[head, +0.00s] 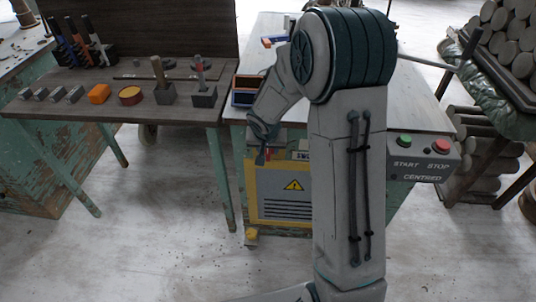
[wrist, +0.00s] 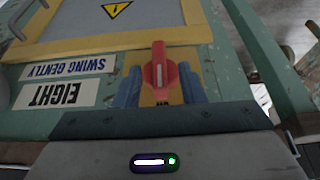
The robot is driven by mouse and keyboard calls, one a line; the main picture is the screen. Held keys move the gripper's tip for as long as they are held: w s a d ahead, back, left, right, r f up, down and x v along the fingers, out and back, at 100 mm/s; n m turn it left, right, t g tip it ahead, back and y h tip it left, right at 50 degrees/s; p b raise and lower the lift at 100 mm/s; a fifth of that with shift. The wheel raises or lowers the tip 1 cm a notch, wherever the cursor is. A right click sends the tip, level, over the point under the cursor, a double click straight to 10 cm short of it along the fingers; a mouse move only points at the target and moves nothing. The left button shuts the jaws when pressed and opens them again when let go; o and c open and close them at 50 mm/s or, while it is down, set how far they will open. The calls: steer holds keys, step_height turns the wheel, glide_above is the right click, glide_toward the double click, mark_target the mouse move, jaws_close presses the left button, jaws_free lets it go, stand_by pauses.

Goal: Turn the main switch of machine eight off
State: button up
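The main switch is a red rotary knob (wrist: 158,62) with a white line, on a yellow plate (wrist: 146,97) of the green machine's front. Its handle and line run up and down in the wrist view, in line with small lettering at the plate's lower edge, which I cannot read surely. Upside-down labels beside it read EIGHT (wrist: 65,94) and SWING GENTLY (wrist: 68,69). My gripper (wrist: 160,80) is open, its blue fingers on either side of the knob; I cannot tell if they touch it. In the head view my gripper (head: 263,138) is at the machine's front (head: 252,190), partly hidden by my arm.
A grey box (head: 421,158) with green START and red STOP buttons is at the table's right. A dark bench (head: 130,85) with tools stands left. Logs (head: 490,145) are stacked right. The floor in front is clear.

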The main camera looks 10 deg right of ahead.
mark_target(268, 160)
steer(key=shift+x, duration=1.65)
steer(key=shift+r, duration=0.1)
jaws_close()
